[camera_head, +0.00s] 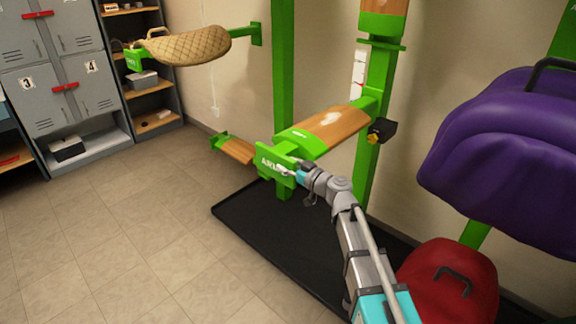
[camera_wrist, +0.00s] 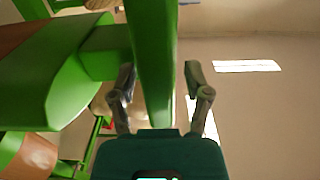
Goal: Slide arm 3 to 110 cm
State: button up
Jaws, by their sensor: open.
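A green and wood saddle arm (camera_head: 335,128) juts from a green post (camera_head: 378,75) towards me. Its green end plate (camera_head: 270,160) reads "ARM", with the number hidden by my gripper. My gripper (camera_head: 288,169) is at the right part of this plate. In the wrist view, my gripper (camera_wrist: 160,82) is open, its two fingers on either side of a green plate edge (camera_wrist: 152,60). I cannot tell whether they touch it. A black box with a yellow knob (camera_head: 381,131) sits where the arm meets the post. A white strip (camera_head: 358,75) with unreadable marks is beside the post.
A purple saddle (camera_head: 510,150) hangs close at the right, above a red one (camera_head: 450,282). A tan quilted saddle (camera_head: 188,46) is on another arm at the back left. A lower wooden arm (camera_head: 237,151) and a black mat (camera_head: 240,218) are below. The left floor is clear.

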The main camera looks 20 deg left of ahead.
grip_shut()
dwell(0.3)
notch_tip(320, 180, up, 10)
jog(key=p, duration=1)
jog(key=shift+r, duration=0.1)
grip_release()
jog(key=shift+d, duration=0.1)
dwell(0.3)
